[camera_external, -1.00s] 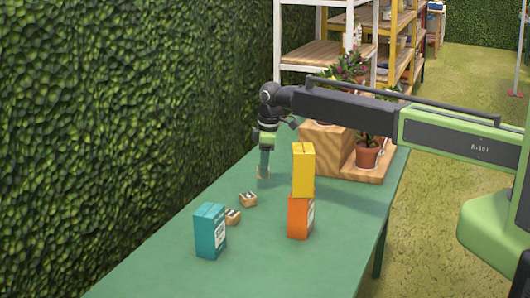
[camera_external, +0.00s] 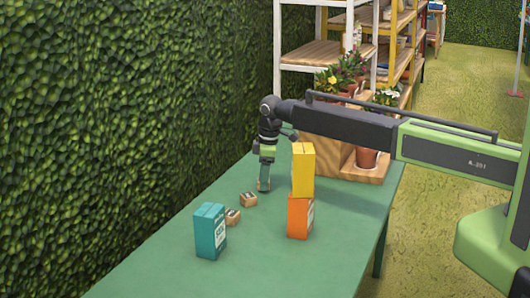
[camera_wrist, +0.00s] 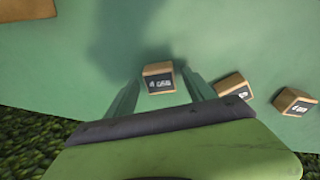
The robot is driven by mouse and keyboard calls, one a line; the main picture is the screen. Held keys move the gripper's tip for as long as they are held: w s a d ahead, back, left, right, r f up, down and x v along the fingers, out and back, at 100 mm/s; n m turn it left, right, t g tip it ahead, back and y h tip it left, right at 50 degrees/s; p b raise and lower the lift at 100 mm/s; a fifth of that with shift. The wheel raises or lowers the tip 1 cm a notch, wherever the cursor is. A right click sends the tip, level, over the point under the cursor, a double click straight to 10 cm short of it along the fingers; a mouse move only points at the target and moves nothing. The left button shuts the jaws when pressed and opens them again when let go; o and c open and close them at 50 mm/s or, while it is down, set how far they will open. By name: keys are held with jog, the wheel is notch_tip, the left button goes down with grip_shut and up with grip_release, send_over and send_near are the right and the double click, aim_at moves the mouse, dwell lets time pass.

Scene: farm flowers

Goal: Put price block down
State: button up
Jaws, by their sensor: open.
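A small wooden price block with a dark label (camera_wrist: 158,77) sits on the green table (camera_wrist: 60,75), between the tips of my gripper in the wrist view. My gripper (camera_wrist: 160,90) is open, with one finger on each side of the block and a gap showing by the right finger. In the external view my gripper (camera_external: 263,185) points straight down at the table, and the block there is mostly hidden by the fingers. Two more price blocks stand nearby, one (camera_external: 248,199) closer to my gripper and one (camera_external: 232,216) beside the teal box.
A teal box (camera_external: 210,232) stands at the front left. A yellow box (camera_external: 302,170) sits on an orange box (camera_external: 300,217) right of my gripper. A wooden stand (camera_external: 328,150) with potted flowers is behind. A hedge (camera_external: 130,120) lines the left side. The front table area is clear.

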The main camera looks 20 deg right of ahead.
jog(key=shift+r, duration=0.15)
notch_tip(320, 180, up, 12)
jog(key=s+p, duration=0.1)
jog(key=p, duration=1.1)
jog(key=shift+s+d, duration=0.25)
jog(key=shift+d, duration=0.1)
jog(key=shift+d, duration=0.1)
jog(key=s+d+m, duration=0.4)
jog(key=s+d, duration=0.2)
jog(key=d, duration=0.7)
jog(key=s+d+m+g, duration=0.1)
jog(key=s+d+m, duration=0.4)
jog(key=d, duration=0.9)
jog(key=s+d+m, duration=0.4)
jog(key=s+d, duration=0.4)
jog(key=d, duration=0.5)
jog(key=shift+s+d+m+h, duration=0.2)
jog(key=shift+s+m+h, duration=0.1)
jog(key=shift+s, duration=0.1)
